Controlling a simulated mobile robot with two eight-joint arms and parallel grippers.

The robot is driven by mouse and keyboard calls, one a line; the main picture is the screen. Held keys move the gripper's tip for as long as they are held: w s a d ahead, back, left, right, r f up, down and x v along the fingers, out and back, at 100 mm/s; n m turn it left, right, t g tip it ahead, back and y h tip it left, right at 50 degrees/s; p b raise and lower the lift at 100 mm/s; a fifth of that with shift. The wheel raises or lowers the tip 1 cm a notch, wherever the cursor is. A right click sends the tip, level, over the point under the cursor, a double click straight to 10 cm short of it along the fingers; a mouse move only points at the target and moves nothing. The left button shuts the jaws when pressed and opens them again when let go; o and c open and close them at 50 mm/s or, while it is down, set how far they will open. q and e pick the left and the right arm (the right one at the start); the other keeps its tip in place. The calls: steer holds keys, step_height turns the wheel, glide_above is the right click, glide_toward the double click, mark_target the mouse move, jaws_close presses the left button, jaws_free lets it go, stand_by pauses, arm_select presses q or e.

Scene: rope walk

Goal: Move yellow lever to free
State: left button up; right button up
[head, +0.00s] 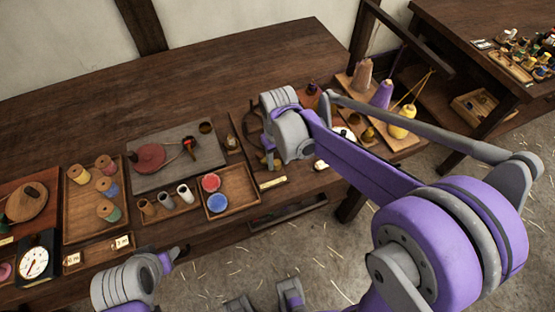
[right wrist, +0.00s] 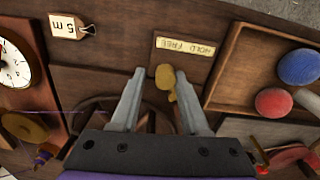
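The yellow lever (right wrist: 164,77) shows in the right wrist view as a small rounded knob on a short stem. It stands on a dark wooden board, below the left part of a cream label (right wrist: 185,46) with the words hold and free. My right gripper (right wrist: 160,72) is open, with one finger on each side of the knob; the knob is closer to the right finger. Whether that finger touches it I cannot tell. In the head view my right gripper (head: 270,158) is over this board and hides the lever. My left gripper (head: 170,260) is low at the left, its fingers unclear.
A tray with a red and a blue pot (head: 217,202) lies left of the board. A dial gauge (head: 36,262) and a spool tray (head: 70,225) are further left. Yarn cones (head: 382,95) stand at the right. The rear tabletop is clear.

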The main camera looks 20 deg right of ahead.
steer(key=shift+s+a, duration=0.1)
steer(key=shift+a, duration=0.1)
steer(key=shift+r+p, duration=2.25)
steer(key=shift+r, duration=1.35)
arm_select(q)
steer(key=r, duration=0.1)
steer(key=w+r, duration=0.1)
steer(key=r, duration=0.3)
steer(key=shift+w+r, duration=0.1)
steer(key=shift+w, duration=0.15)
arm_select(e)
steer(key=shift+f, duration=0.1)
arm_select(q)
steer(key=shift+s, duration=0.1)
arm_select(e)
steer(key=s+d+m+t, duration=0.1)
steer(key=s+t, duration=0.4)
steer(key=s, duration=0.9)
steer(key=shift+s+d, duration=0.2)
steer(key=shift+d, duration=0.15)
